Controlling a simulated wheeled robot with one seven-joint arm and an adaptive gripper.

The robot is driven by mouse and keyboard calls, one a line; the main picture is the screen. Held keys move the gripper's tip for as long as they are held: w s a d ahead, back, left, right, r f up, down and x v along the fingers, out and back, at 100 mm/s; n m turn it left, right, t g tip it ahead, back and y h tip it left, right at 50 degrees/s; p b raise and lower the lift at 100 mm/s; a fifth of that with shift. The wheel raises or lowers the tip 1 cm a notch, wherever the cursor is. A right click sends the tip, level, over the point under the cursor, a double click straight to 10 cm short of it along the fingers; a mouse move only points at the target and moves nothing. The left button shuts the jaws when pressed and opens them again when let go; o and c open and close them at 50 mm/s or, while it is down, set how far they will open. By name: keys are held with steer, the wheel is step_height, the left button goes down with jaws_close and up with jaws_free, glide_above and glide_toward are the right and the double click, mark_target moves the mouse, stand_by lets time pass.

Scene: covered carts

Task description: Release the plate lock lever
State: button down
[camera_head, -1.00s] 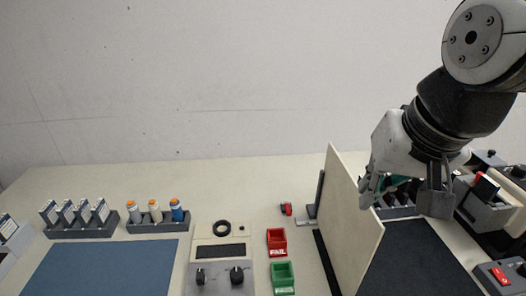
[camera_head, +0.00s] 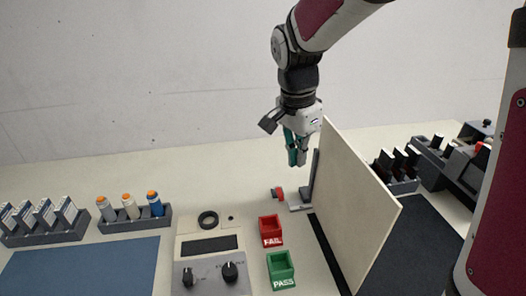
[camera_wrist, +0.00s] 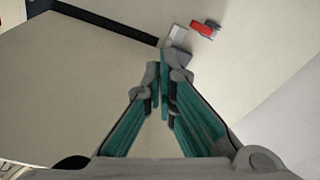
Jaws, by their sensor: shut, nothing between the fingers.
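The plate (camera_head: 352,205) is a large beige panel standing upright and slightly tilted on the table. A grey post and bracket (camera_head: 303,203) stand at its far left edge. The lock lever (camera_head: 278,193), with a red end, lies low beside the bracket on the left. In the wrist view the red lever (camera_wrist: 205,29) is at the top, beyond the fingertips, next to a light grey bracket piece (camera_wrist: 175,37). My gripper (camera_head: 298,163) points down above and behind the lever, apart from it. Its teal fingers are closed and empty, and the wrist view shows the fingertips (camera_wrist: 164,75) together.
A red FAIL bin (camera_head: 270,231) and green PASS bin (camera_head: 281,271) stand left of the plate. A tester box with knobs (camera_head: 209,262) and a bottle rack (camera_head: 134,221) are farther left. Black-handled items in a rack (camera_head: 398,168) stand to the right. The table behind the lever is clear.

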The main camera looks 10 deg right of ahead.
mark_target(279, 193)
steer(key=w+a+f+m+h+b, duration=0.1)
steer(key=w+f+m+h+b, duration=0.1)
steer(key=w+f+m, duration=0.2)
steer(key=w+f, duration=0.3)
steer(key=f, duration=0.2)
steer(key=shift+w+a+m+g, duration=0.3)
steer(key=shift+w+a+g, duration=0.05)
steer(key=shift+w+g, duration=0.05)
steer(key=shift+f, duration=0.1)
steer(key=x, duration=1)
steer(key=shift+d, duration=0.2)
